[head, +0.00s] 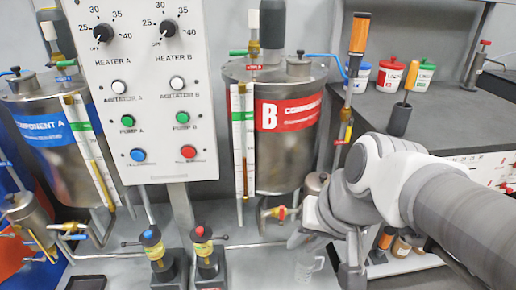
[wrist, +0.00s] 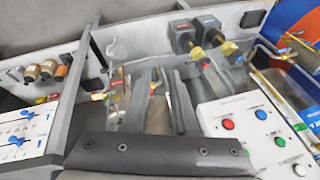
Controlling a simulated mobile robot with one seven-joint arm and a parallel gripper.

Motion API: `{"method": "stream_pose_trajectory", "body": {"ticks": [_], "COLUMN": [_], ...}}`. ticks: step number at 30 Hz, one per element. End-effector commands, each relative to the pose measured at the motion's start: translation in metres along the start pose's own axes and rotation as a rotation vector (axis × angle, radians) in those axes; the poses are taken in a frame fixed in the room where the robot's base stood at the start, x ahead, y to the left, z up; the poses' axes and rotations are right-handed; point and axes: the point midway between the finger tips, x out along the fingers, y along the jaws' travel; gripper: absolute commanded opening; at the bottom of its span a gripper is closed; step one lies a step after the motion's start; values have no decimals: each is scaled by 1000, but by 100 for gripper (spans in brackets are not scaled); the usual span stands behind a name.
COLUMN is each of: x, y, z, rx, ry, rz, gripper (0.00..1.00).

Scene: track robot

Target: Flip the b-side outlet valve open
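The B-side outlet valve (head: 281,212) is a small brass fitting with a red handle under the tank marked B (head: 291,150) in the head view. My gripper (head: 328,255) is low, just right of the valve, with a gap between them in the picture; its depth is hard to judge. In the wrist view my gripper (wrist: 160,88) shows two grey fingers spread apart. A small brass and red part (wrist: 155,80) appears between or beyond the fingertips; I cannot tell for sure that it is the valve. I cannot read the handle's angle clearly.
A clear beaker (head: 308,265) stands beneath the outlet, close to my gripper. Two pumps (head: 205,258) stand to the left. The control panel (head: 145,90) is left of tank B. Small brown jars (head: 401,245) stand on the right. A grey bench (head: 440,115) holds tubs.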

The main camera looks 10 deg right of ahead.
Motion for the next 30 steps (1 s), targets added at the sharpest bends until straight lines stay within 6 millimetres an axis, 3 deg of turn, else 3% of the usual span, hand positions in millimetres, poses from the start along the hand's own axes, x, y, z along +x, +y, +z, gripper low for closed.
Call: {"method": "stream_pose_trajectory", "body": {"ticks": [1,4,16,23,30], "x": [1,10,40,60,87], "y": [-4,-12,-24,-9,28], "z": [-4,-9,-48,-78,-102], "rx": [78,227,884,1295,1737], "ry": [-40,-102,-285,-336,-344], "rz": [-30,-93,-294,-371,-419], "gripper": [15,0,0,0,0]}}
